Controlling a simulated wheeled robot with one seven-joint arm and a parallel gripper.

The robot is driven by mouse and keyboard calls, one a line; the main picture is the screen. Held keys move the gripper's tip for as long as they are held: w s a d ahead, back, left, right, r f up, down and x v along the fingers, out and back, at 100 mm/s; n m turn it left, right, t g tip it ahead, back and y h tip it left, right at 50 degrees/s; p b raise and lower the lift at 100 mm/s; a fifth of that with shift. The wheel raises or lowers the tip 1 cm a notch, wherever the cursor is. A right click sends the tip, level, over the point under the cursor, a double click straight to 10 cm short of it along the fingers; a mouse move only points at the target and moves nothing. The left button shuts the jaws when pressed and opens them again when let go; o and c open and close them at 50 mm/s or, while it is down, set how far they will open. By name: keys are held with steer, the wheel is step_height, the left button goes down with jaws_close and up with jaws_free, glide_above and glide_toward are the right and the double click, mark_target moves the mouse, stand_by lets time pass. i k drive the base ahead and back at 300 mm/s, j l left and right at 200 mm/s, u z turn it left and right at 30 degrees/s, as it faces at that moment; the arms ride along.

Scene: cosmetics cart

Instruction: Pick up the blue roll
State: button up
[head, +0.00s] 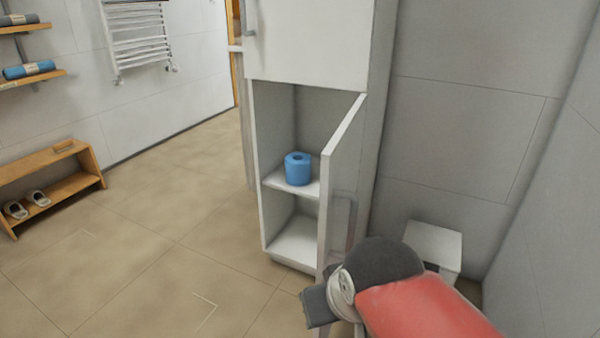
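The blue roll (298,169) stands upright on the middle shelf of a tall white cabinet (318,40), inside its open lower compartment. The lower door (343,170) is swung open to the right of the roll. My arm reaches in from the lower right, with a red link and a dark joint. At its end, the dark grey part that seems to be my gripper (318,305) is in front of and below the cabinet, well apart from the roll. Its fingers cannot be made out, and nothing is seen held.
A small white bin-like box (433,246) stands right of the cabinet by the wall, partly behind my arm. A wooden bench (52,170) with slippers is at the left. Rolled towels lie on wall shelves (35,79). The tiled floor left of the cabinet is clear.

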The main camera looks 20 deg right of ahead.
mark_target(298, 164)
steer(key=i+j+u, duration=0.3)
steer(key=u, duration=0.15)
steer(key=i+j+u, duration=0.4)
steer(key=i+j, duration=0.15)
steer(key=i, duration=0.2)
steer(key=i+j, duration=0.1)
steer(key=i, duration=0.3)
steer(key=i+l+z, duration=0.1)
steer(key=z, duration=0.3)
steer(key=i+z, duration=0.25)
steer(key=z, duration=0.15)
steer(key=i+z, duration=0.2)
steer(key=z, duration=0.2)
steer(key=i+j+z, duration=0.15)
steer(key=z, duration=0.25)
steer(key=i+z, duration=0.4)
steer(key=i+j+z, duration=0.15)
steer(key=z, duration=0.2)
